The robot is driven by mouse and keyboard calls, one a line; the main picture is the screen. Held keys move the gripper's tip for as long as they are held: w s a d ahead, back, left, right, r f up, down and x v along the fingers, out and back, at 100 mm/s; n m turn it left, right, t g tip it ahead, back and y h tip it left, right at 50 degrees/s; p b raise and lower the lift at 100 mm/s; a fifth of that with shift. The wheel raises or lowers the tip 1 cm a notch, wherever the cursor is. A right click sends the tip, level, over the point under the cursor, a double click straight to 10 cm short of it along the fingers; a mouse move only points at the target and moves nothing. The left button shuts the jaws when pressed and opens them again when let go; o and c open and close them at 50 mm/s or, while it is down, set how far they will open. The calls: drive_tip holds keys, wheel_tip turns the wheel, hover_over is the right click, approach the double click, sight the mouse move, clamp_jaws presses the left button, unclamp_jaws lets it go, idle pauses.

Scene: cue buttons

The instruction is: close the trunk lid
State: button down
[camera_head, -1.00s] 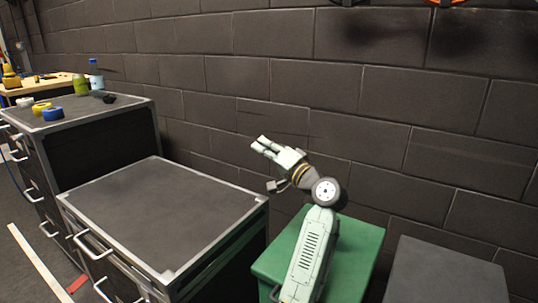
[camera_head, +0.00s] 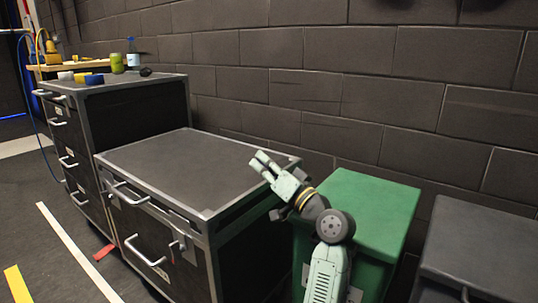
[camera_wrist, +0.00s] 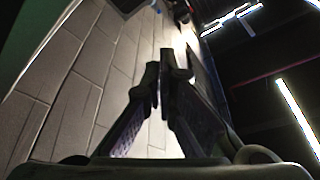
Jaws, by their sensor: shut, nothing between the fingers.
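The trunk is a low black chest with grey metal edges. Its flat dark lid (camera_head: 190,165) lies level on top in the head view. I see no open gap along the front, where there is a handle (camera_head: 131,194) and a latch. My gripper (camera_head: 259,160) is shut and empty, pale green, pointing up and left. In the picture it overlaps the lid's back right corner; I cannot tell how far above or beside it is. In the wrist view my fingers (camera_wrist: 162,72) are close together, with only wall and dark room beyond.
A taller drawer cabinet (camera_head: 120,90) stands behind left with tape rolls and bottles on it. A green bin (camera_head: 372,208) and a dark grey box (camera_head: 480,250) stand right. A brick wall runs behind.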

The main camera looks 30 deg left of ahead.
drive_tip(key=shift+s+f+b, duration=0.35)
drive_tip(key=shift+s+f, duration=0.15)
drive_tip(key=shift+f, duration=0.35)
drive_tip(key=shift+s+f+b, duration=0.35)
drive_tip(key=shift+s+f, duration=0.1)
drive_tip(key=shift+f, duration=0.4)
